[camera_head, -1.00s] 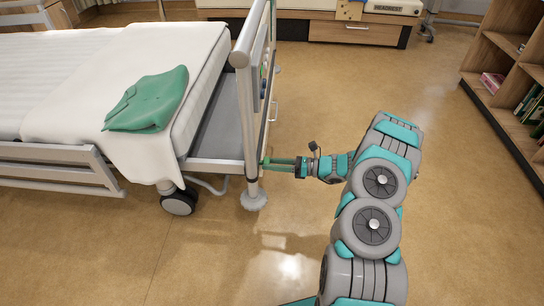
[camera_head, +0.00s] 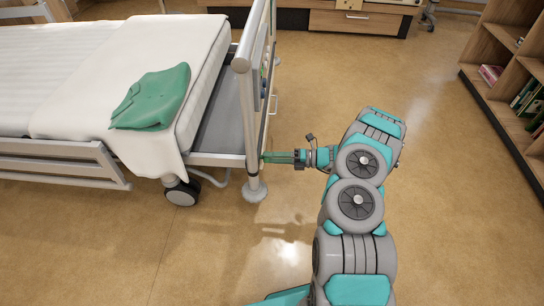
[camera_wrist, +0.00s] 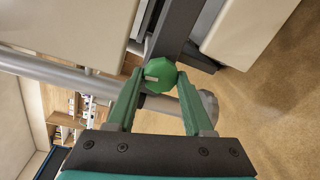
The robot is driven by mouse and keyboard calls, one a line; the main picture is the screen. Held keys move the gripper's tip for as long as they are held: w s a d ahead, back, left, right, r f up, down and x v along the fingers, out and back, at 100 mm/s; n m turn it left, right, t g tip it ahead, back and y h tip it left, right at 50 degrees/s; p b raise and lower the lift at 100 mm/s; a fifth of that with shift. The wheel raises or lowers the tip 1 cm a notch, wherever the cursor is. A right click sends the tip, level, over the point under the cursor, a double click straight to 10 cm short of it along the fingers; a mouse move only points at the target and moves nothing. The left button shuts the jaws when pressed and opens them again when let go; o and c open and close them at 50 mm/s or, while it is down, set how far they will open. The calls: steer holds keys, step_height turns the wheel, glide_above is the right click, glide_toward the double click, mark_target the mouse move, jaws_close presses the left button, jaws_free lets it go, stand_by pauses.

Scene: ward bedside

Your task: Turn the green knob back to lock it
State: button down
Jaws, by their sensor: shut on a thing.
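The green knob (camera_wrist: 160,75) shows in the wrist view, on the dark frame bar (camera_wrist: 178,28) at the foot of the bed. It has a faceted round face with a small pale mark on its left half. My gripper (camera_wrist: 159,79) is shut on the knob, with one green finger on each side of it. In the head view my gripper (camera_head: 278,157) reaches the bed's foot end from the right, low beside the corner post. The knob itself cannot be made out there.
The bed (camera_head: 60,80) fills the left, with a green folded cloth (camera_head: 151,97) on its white cover. A corner post foot (camera_head: 254,190) stands below my gripper. A wooden bookshelf (camera_head: 505,75) stands at right. The floor between is clear.

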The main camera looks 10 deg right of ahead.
steer(key=shift+m, duration=0.6)
steer(key=shift+w, duration=0.1)
steer(key=shift+c, duration=1.5)
jaws_free()
steer(key=v, duration=0.7)
steer(key=shift+d, duration=0.4)
steer(key=shift+d, duration=0.15)
